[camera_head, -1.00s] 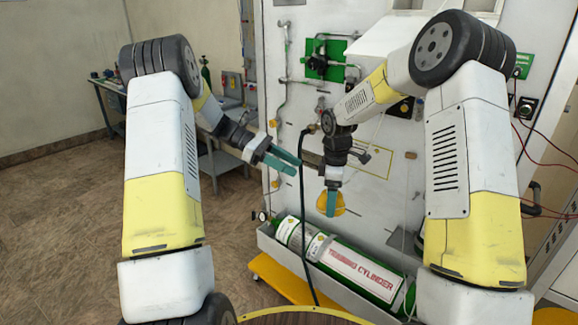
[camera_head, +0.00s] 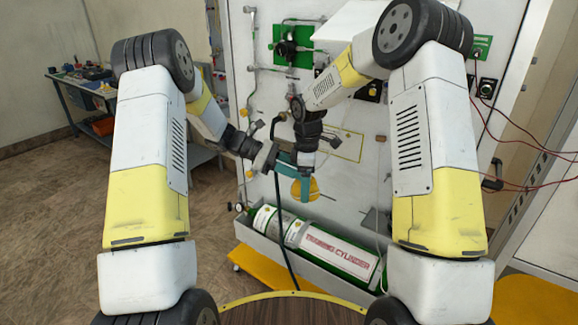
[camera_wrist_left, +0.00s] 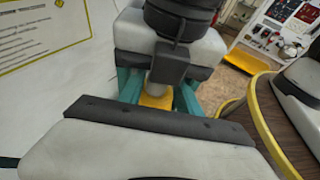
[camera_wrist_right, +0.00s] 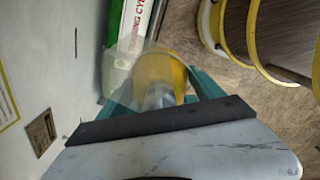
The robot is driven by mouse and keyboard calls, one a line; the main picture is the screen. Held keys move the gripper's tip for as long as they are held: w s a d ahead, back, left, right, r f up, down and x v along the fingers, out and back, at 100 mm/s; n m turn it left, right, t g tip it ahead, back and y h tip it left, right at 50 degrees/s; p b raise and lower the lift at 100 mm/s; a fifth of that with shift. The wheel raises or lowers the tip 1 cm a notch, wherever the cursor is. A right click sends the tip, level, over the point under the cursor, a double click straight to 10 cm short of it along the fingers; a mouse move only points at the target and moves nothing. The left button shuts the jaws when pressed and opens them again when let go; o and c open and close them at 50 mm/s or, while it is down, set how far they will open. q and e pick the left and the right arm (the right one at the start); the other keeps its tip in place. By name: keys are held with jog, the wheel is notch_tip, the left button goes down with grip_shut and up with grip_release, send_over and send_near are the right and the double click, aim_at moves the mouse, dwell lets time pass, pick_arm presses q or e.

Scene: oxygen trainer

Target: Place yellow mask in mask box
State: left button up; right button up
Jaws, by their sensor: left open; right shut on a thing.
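The yellow mask (camera_head: 304,190) hangs at my right gripper (camera_head: 307,182) in front of the white panel. In the right wrist view the mask (camera_wrist_right: 158,70) shows yellow with a clear part, between the teal fingers. My right gripper is shut on it. My left gripper (camera_head: 287,164) is open, close beside the right gripper and overlapping it in the head view. In the left wrist view the mask's yellow (camera_wrist_left: 155,100) shows between the left gripper's teal fingers; I cannot tell whether they touch it. I cannot make out a mask box.
A training cylinder (camera_head: 340,249) lies in a white trough below the grippers, on a yellow base. A dark hose (camera_head: 279,205) hangs down the panel (camera_head: 352,185). A round wooden tabletop (camera_head: 290,312) is at the front. Open floor lies to the left.

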pick_arm(q)
jog(key=shift+d, duration=0.1)
grip_shut()
pick_arm(e)
jog(key=o, duration=1.5)
jog(key=shift+o, duration=0.2)
jog(key=shift+r, duration=0.1)
